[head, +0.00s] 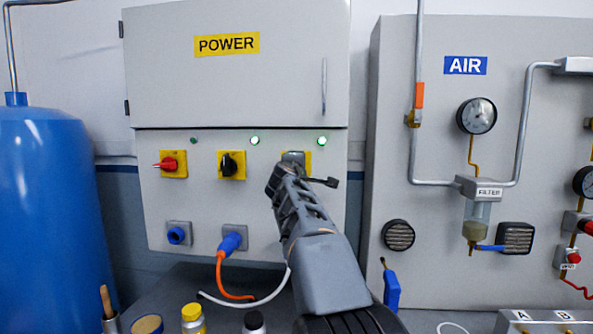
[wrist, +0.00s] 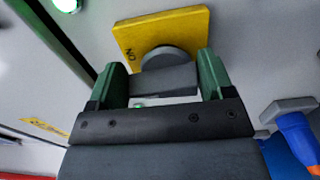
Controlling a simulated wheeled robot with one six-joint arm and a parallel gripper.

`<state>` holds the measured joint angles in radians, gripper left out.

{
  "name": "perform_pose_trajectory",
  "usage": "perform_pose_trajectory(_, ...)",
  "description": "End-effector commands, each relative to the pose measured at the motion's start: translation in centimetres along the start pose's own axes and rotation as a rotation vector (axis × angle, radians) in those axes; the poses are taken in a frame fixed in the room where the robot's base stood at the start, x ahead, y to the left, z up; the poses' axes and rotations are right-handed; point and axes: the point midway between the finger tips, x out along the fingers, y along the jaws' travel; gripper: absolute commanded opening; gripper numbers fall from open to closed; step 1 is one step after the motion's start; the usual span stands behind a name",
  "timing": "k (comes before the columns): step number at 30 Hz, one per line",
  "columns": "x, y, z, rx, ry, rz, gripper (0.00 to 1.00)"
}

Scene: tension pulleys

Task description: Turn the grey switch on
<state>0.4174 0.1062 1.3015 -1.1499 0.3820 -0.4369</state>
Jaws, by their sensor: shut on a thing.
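The grey switch (wrist: 165,78) has a round base and a bar handle, on a yellow plate (wrist: 190,28) with "ON" lettering beside the knob in the wrist view. My gripper (wrist: 160,84) has its green fingers on either side of the handle and is shut on it. In the head view the grey switch (head: 293,156) is the rightmost of three on the power cabinet, and my gripper (head: 285,175) covers much of it. The green lamp (head: 321,140) above it is lit.
To the left on the cabinet (head: 145,215) are a black switch (head: 229,164) under a lit lamp and a red switch (head: 167,164) under a dim one. A blue plug (head: 231,242) with an orange cable sits below. The air panel (head: 400,120) stands to the right.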

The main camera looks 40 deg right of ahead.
Motion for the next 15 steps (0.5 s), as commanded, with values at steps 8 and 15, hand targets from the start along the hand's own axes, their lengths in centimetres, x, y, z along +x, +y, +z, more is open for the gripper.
perform_pose_trajectory(8, 0.01, -0.05, 0.0, 0.008, 0.0, -0.002, 0.51)
perform_pose_trajectory(15, 0.01, -0.04, -0.01, 0.005, 0.0, -0.001, 0.95)
